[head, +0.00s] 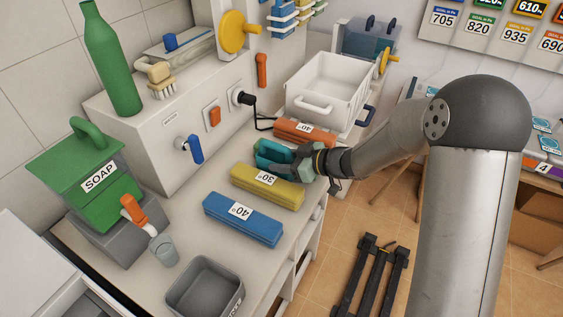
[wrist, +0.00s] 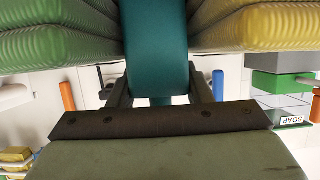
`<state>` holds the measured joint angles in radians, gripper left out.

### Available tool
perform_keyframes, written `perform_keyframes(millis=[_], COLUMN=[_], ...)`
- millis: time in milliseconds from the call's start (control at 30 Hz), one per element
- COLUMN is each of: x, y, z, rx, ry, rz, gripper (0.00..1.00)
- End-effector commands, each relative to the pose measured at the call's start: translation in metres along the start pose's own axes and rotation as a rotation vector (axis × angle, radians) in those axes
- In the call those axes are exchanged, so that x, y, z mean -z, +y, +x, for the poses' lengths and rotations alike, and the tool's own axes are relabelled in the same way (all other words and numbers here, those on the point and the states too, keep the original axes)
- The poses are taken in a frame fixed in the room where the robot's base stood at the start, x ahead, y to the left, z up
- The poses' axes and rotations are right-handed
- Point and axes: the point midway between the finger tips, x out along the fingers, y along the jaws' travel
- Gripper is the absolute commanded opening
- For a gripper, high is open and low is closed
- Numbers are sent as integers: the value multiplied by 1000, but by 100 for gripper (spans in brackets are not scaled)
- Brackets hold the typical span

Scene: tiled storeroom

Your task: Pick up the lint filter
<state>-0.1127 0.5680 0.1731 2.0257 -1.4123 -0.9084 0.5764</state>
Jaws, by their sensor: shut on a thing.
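My gripper (head: 287,156) is at the row of folded, coloured bundles on the counter. It is shut on a smooth teal piece (wrist: 153,45), which also shows in the head view (head: 272,148) between the yellow and orange bundles. In the wrist view the teal piece runs up between the two fingers, with ribbed bundles close on both sides. I cannot tell for sure whether this teal piece is the lint filter. Its lower part is hidden.
A yellow bundle (head: 266,187), a blue bundle (head: 243,220) and an orange bundle (head: 305,132) lie beside it. A white basket (head: 330,88) stands behind. A grey bin (head: 205,288), a green soap box (head: 88,185) and a green bottle (head: 108,62) stand left.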

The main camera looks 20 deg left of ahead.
Motion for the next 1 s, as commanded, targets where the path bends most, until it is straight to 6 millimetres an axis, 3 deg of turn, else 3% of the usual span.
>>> perform_keyframes(millis=[1000], x=[82], y=[1], z=[-34], rx=[-1], ry=[1], rz=[-2], gripper=[17])
